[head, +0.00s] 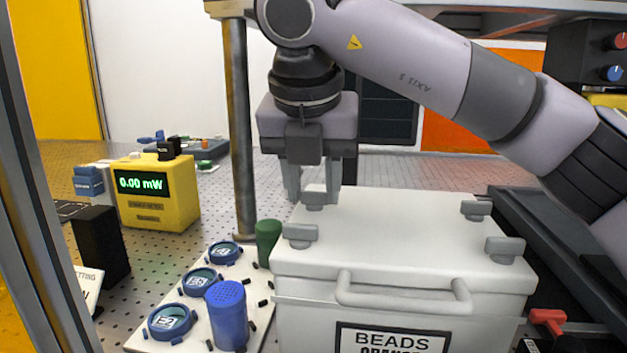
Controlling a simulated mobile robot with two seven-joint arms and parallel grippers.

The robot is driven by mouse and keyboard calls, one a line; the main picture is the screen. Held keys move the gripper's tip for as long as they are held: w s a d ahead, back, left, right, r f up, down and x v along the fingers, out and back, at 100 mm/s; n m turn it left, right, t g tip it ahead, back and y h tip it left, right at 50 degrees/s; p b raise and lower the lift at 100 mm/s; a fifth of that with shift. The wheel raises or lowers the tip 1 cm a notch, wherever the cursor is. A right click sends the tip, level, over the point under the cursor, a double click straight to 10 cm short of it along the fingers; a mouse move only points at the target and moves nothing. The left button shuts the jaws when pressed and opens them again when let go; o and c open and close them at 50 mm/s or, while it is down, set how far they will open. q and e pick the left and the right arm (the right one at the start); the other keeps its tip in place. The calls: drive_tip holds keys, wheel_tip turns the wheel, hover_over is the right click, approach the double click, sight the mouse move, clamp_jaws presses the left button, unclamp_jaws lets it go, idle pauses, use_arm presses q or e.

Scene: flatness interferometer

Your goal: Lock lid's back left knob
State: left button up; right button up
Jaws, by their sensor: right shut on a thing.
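A white box labelled BEADS has a pale lid (400,225) with a handle (405,296) on its front. The lid's back left knob (314,201) is at the far left corner, partly covered by my gripper. The front left knob (300,236), back right knob (476,210) and front right knob (503,250) are grey blocks on the lid. My right gripper (313,190) points down at the back left corner, its fingers on either side of the back left knob and shut on it. My left gripper is not in view.
A white board with several round blue-rimmed pieces (201,281), a blue cylinder (227,314) and a green one (268,242) lies left of the box. A metal post (239,130) rises behind. A yellow power meter (157,192) stands farther left.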

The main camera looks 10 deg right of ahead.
drive_tip(key=o, duration=1)
drive_tip(key=shift+o, duration=0.2)
drive_tip(key=v, duration=0.7)
drive_tip(key=shift+r+p, duration=0.15)
drive_tip(key=shift+p, duration=0.3)
drive_tip(key=shift+s, duration=0.1)
